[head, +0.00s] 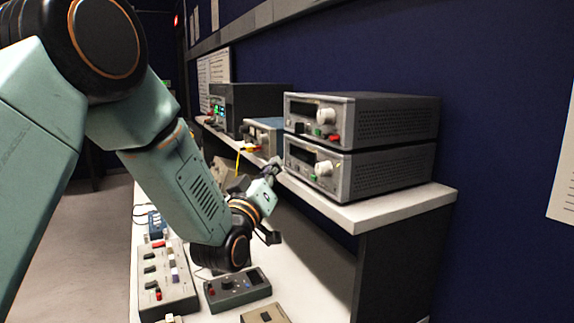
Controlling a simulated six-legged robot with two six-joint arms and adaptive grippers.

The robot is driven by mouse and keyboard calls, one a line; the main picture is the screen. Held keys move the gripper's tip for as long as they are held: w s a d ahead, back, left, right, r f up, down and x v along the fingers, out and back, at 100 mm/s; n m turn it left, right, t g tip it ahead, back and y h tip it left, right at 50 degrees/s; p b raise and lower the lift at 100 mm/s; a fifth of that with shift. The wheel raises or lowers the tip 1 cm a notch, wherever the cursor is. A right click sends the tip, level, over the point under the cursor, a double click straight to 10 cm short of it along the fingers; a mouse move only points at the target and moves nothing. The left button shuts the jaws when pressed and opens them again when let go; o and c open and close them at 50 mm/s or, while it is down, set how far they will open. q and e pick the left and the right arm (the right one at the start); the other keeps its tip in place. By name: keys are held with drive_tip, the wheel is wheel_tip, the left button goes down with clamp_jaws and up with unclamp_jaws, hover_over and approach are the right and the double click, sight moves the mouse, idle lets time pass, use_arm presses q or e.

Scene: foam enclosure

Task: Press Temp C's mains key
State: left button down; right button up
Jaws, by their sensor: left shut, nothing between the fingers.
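My left arm comes in from the left, and its gripper (273,167) is shut and empty. The gripper is at the front edge of the shelf, just left of the lower grey unit (355,173) in the picture. An upper grey unit (360,118) is stacked on it. Both have a pale knob and small coloured parts on the front. I cannot read any label, so I cannot tell which unit is Temp C or where its mains key is. Whether the fingertips touch anything is unclear. My right gripper is not in view.
A blue-sided unit (265,134) and a dark unit with a green display (240,108) stand further along the white shelf (390,207). Below, a switch box (168,283), a dark control box (238,290) and a beige box (265,314) are on the bench. A yellow cable hangs near the gripper.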

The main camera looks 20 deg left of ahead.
use_arm(q)
drive_tip(key=shift+w+d, duration=0.45)
idle(1.1)
drive_tip(key=shift+s+a, duration=0.55)
drive_tip(key=shift+s, duration=0.05)
drive_tip(key=shift+s+a, duration=0.1)
drive_tip(key=s+a, duration=0.1)
drive_tip(key=s+a+p, duration=0.1)
drive_tip(key=s+a, duration=0.1)
drive_tip(key=shift+s, duration=0.25)
idle(0.4)
idle(0.3)
drive_tip(key=shift+s+a, duration=0.1)
drive_tip(key=shift+a, duration=0.05)
idle(0.4)
